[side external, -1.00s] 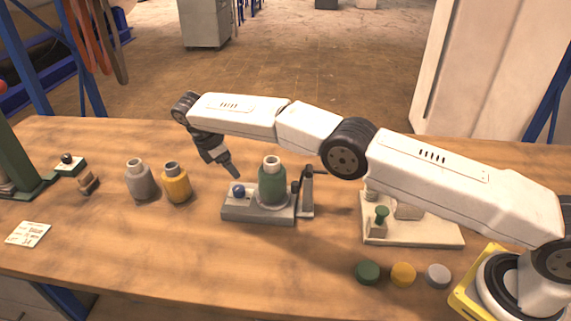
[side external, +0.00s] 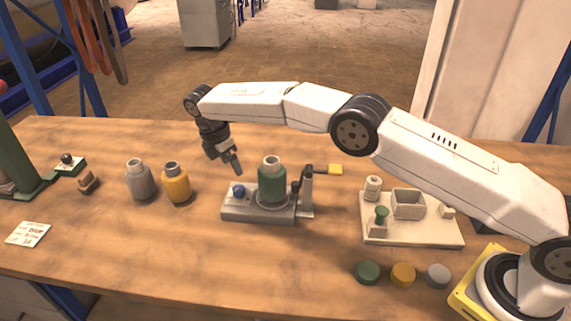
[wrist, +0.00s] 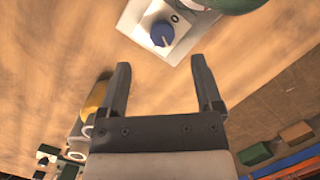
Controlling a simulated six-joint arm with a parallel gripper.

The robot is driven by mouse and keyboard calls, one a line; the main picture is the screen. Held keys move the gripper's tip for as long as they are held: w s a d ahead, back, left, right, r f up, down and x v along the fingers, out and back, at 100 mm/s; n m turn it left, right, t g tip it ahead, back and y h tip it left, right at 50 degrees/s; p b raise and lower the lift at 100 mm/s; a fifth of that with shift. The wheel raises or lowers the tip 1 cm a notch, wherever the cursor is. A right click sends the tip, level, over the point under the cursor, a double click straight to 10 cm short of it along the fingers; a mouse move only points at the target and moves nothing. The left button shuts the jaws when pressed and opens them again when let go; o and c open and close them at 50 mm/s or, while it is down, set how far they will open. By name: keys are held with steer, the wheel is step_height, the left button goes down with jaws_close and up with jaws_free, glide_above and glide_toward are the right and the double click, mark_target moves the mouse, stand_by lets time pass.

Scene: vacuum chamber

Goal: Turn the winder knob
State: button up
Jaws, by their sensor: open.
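A small blue knob (side external: 238,190) sits on the left end of a grey base (side external: 235,212). In the wrist view the blue knob (wrist: 162,33) is on a light plate with a 0 mark beside it and a pale pointer line on top. A green bottle (side external: 272,185) with a pale neck stands on the same base, right of the knob. My gripper (side external: 239,170) is just above and behind the knob, apart from it, pointing down. In the wrist view my gripper (wrist: 160,65) has its fingers wide apart with nothing between them; the knob lies beyond the tips.
A post with a dark arm and yellow block (side external: 336,169) rises at the base's right end. A grey bottle (side external: 139,182) and a yellow bottle (side external: 176,185) stand left. A cream fixture board (side external: 420,236) is right, with several coloured discs in front. The front middle table is clear.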

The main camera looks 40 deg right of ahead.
mark_target(239, 187)
steer(key=shift+s+d+f+n+y, duration=0.15)
steer(key=shift+d+n+y, duration=0.1)
steer(key=shift+n, duration=0.2)
steer(key=shift+w+d+f+n+y, duration=0.15)
steer(key=shift+n+y, duration=0.1)
steer(key=shift+n, duration=0.2)
steer(key=shift+s+d+f+n+t+y, duration=0.15)
steer(key=shift+s+n+t+y, duration=0.05)
steer(key=shift+n+y, duration=0.25)
steer(key=shift+s+d+f+n+t+y, duration=0.1)
steer(key=shift+s+f+n+t+y, duration=0.1)
steer(key=shift+n+y, duration=0.2)
steer(key=shift+f, duration=3.85)
jaws_close()
